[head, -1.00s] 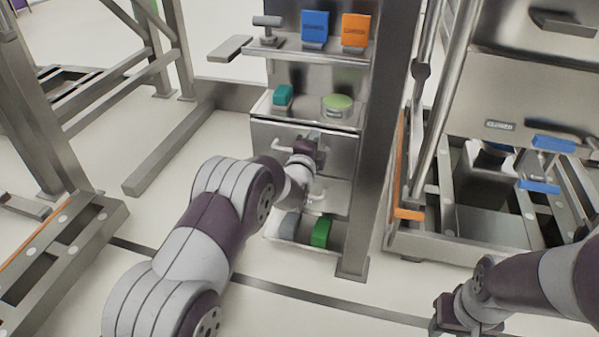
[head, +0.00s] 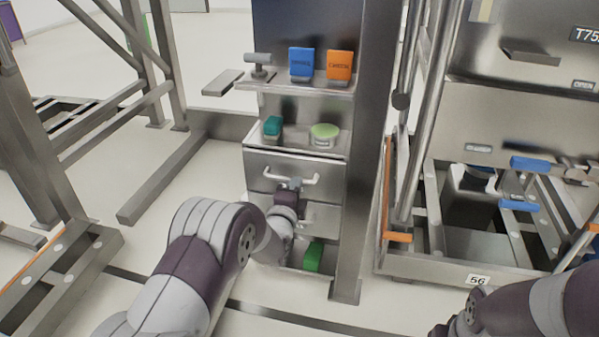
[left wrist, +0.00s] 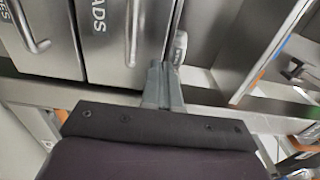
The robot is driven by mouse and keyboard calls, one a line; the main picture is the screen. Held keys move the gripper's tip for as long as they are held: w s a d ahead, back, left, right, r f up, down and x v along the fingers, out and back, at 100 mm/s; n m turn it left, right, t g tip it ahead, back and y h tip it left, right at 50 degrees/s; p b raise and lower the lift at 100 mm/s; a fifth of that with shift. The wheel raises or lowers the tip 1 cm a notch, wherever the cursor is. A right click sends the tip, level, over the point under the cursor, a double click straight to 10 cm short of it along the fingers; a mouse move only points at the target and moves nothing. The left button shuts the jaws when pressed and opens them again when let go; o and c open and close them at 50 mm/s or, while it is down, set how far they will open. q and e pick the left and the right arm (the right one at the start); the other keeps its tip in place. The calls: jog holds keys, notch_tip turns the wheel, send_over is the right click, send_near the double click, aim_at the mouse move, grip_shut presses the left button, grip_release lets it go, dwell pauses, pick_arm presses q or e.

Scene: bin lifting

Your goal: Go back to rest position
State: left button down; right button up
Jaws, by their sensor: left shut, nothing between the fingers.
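My left gripper (head: 292,185) is in front of the grey drawer cabinet, close to the upper drawer's handle (head: 312,180). In the head view the two overlap, and I cannot tell whether they touch. In the left wrist view the left gripper's fingers (left wrist: 161,82) are together with nothing between them. Drawer fronts (left wrist: 112,42) with handles and partly visible lettering lie beyond them. My right arm comes in from the lower right. My right gripper (head: 450,328) is partly cut off by the bottom edge, and its fingers cannot be made out.
A blue box (head: 301,64) and an orange box (head: 340,66) stand on the top shelf. A teal item (head: 272,127) and a green round item (head: 324,132) sit below. A green item (head: 313,257) lies in the bottom compartment.

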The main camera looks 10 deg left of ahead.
pick_arm(q)
jog(key=s+f+n+g+p, duration=0.2)
jog(key=s+f+n+g, duration=0.8)
jog(key=s, duration=0.5)
jog(key=s+a+r+n+g+p, duration=0.15)
jog(key=s+r+n+g, duration=0.25)
jog(key=s, duration=0.7)
jog(key=s+a+r+n+g+p, duration=0.15)
jog(key=s+r+n+g, duration=0.3)
jog(key=s, duration=0.55)
notch_tip(320, 180, up, 41)
jog(key=t+p, duration=0.2)
jog(key=p, duration=3.6)
jog(key=shift+w+f+y+p, duration=0.2)
jog(key=shift+w+y+p, duration=0.15)
jog(key=shift+w, duration=0.1)
pick_arm(e)
notch_tip(320, 180, up, 44)
jog(key=shift+r, duration=0.25)
jog(key=shift+s, duration=0.1)
